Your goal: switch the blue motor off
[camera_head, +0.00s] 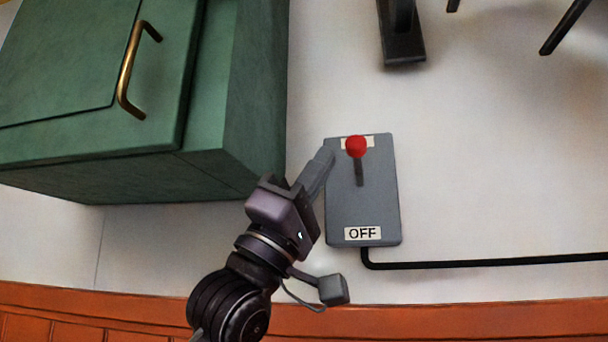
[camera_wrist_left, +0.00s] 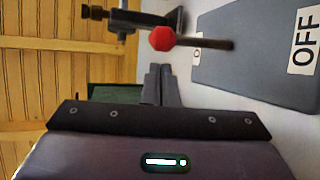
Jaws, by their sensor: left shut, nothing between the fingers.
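A grey switch box (camera_head: 362,215) is on the pale surface, right of centre in the head view. It carries a lever with a red knob (camera_head: 356,146). The knob is at the upper end and partly covers a white label; the lower label reads OFF (camera_head: 362,233). My left gripper (camera_head: 325,160) is shut and empty, its fingertips close to the box's upper left edge, left of the knob. In the left wrist view the shut fingers (camera_wrist_left: 161,80) point towards the red knob (camera_wrist_left: 162,38), with a visible gap in the picture. No blue motor is visible.
A green cabinet (camera_head: 255,90) with a brass handle (camera_head: 130,70) stands on the left. A black cable (camera_head: 480,262) runs right from the box. A dark stand (camera_head: 403,48) is at the top. An orange-brown wooden edge (camera_head: 450,316) runs along the bottom.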

